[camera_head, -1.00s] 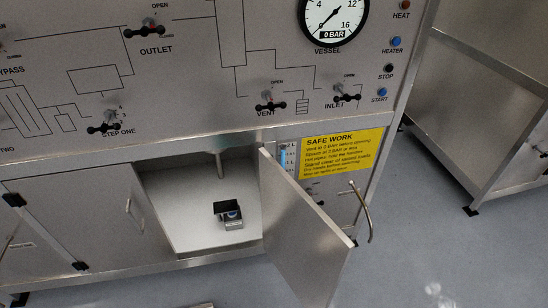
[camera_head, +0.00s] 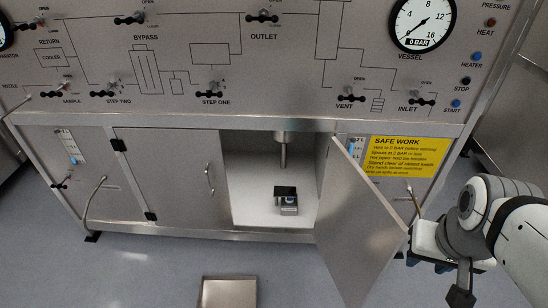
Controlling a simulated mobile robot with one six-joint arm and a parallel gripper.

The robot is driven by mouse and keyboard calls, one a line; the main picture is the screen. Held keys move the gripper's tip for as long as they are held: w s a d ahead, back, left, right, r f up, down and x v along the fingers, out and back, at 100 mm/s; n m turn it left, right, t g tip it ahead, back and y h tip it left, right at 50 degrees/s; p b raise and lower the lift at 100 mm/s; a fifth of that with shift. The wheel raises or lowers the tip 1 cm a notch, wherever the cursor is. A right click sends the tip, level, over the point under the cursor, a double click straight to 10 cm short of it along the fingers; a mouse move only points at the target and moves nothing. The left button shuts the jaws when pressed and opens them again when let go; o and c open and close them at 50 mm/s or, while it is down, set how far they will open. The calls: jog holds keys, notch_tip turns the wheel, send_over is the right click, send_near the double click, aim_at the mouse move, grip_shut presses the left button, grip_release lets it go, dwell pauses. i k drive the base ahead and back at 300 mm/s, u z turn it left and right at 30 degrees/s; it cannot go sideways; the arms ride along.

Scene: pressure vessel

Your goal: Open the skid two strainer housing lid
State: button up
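I cannot make out a strainer housing lid marked skid two. A small metal block with a black top (camera_head: 286,196) sits on the white floor of an open cabinet bay below the panel. A vertical metal pipe (camera_head: 283,152) hangs above it. The cabinet door (camera_head: 362,228) stands swung open toward me, on the right of the bay. My gripper (camera_head: 432,262) is at the right, by the door's outer edge and well apart from the block. It is partly hidden by my own wrist, and its fingers are not clear.
The left cabinet door (camera_head: 165,180) is shut. A yellow SAFE WORK sign (camera_head: 410,156) is right of the bay. Panel handles such as VENT (camera_head: 350,90) line the front above. A shallow metal tray (camera_head: 229,291) lies on the floor in front. The vessel gauge (camera_head: 422,22) reads about 0 bar.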

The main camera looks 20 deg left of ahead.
aim_at(279, 191)
jog(key=u, duration=1.45)
jog(key=i, duration=0.95)
jog(key=z, duration=0.05)
